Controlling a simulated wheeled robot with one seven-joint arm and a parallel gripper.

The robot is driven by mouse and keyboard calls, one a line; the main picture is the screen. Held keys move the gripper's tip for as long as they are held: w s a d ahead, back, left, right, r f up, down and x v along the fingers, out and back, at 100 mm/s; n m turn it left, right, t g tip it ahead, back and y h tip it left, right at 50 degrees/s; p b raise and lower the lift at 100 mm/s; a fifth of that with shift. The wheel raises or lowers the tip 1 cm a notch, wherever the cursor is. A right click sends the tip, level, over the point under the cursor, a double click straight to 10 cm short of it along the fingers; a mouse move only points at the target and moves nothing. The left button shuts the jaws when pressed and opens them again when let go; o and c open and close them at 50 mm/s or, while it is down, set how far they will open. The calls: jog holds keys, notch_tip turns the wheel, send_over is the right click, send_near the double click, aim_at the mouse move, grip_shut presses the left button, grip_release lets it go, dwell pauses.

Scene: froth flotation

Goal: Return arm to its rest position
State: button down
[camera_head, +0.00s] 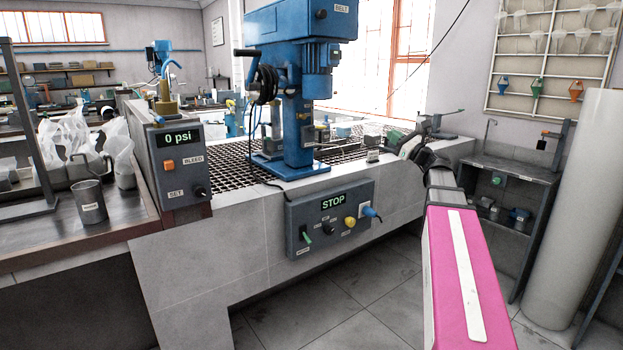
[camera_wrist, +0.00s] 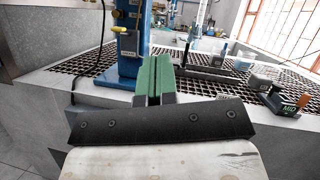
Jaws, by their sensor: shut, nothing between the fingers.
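My arm, with its pink link, reaches from the lower right of the head view toward the right end of the grated bench (camera_head: 205,243). My gripper (camera_head: 392,138) is small and partly hidden by my wrist there, near the bench's front edge. In the wrist view, the green fingers of my gripper (camera_wrist: 153,72) are together with nothing between them. They point toward the bench's metal grating (camera_wrist: 95,68) and the foot of the blue flotation machine (camera_wrist: 128,45).
The blue machine (camera_head: 300,85) stands on the grating. A control box reading STOP (camera_head: 330,217) is on the bench front, and a 0 psi box (camera_head: 178,165) is at left. A block marked MID (camera_wrist: 288,105) lies right of my fingers. Open floor (camera_head: 345,310) lies before the bench.

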jog(key=s+a+f+n+g+h, duration=0.2)
jog(key=a+f+n+g, duration=0.15)
jog(key=f, duration=0.65)
jog(key=s+a+f+n+g+h, duration=0.2)
jog(key=s+a+f+n+g, duration=0.15)
jog(key=f, duration=0.65)
jog(key=s+a+f+n+g+h, duration=0.2)
jog(key=a+f+n, duration=0.25)
jog(key=f, duration=0.55)
jog(key=s+d+f+n+g+h, duration=0.1)
jog(key=s+f+n+g+h, duration=0.2)
jog(key=s+f+n+h, duration=0.2)
jog(key=s+d+f+n+g+h, duration=0.1)
jog(key=s+f+n+g+h, duration=0.2)
jog(key=s+f, duration=0.8)
notch_tip(320, 180, down, 5)
jog(key=n+h, duration=0.2)
jog(key=n, duration=0.1)
jog(key=shift+s+f+n+g, duration=0.15)
jog(key=shift+s+n+g, duration=0.15)
jog(key=shift+s+n, duration=0.1)
